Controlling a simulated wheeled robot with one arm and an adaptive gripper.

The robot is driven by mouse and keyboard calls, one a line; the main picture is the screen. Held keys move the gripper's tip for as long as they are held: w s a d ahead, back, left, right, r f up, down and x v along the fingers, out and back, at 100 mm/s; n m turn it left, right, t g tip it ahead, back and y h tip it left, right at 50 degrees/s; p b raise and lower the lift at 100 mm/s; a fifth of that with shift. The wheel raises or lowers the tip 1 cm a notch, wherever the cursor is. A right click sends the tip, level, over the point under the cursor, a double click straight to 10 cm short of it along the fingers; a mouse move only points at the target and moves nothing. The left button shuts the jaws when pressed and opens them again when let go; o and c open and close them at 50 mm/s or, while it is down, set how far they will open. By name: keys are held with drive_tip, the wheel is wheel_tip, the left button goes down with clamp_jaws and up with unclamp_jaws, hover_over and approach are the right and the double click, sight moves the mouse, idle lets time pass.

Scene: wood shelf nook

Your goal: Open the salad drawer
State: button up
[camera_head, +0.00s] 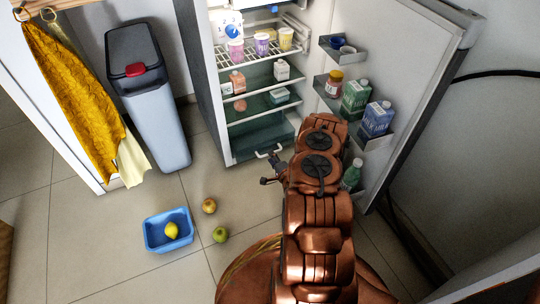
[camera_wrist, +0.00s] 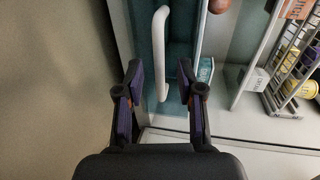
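The fridge stands open, and the teal see-through salad drawer (camera_head: 250,136) sits at its bottom, seemingly pushed in. Its white handle (camera_head: 268,152) is on the drawer front. My gripper (camera_head: 268,172) is just in front of the handle, low by the fridge opening. In the wrist view the white bar handle (camera_wrist: 161,50) shows between the two spread fingers of my gripper (camera_wrist: 160,75), with a gap on each side. The fingers are open and hold nothing. I cannot tell how deep the handle is between them. My arm hides part of the drawer's right side.
The open fridge door (camera_head: 400,70) with bottles and cartons stands close to my arm's right. Shelves above the drawer hold cups and jars. A blue tub (camera_head: 150,238) with a yellow fruit, two loose fruits (camera_head: 209,206) and a grey bin (camera_head: 150,110) are on the left floor.

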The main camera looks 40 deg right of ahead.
drive_tip(key=shift+v, duration=2.1)
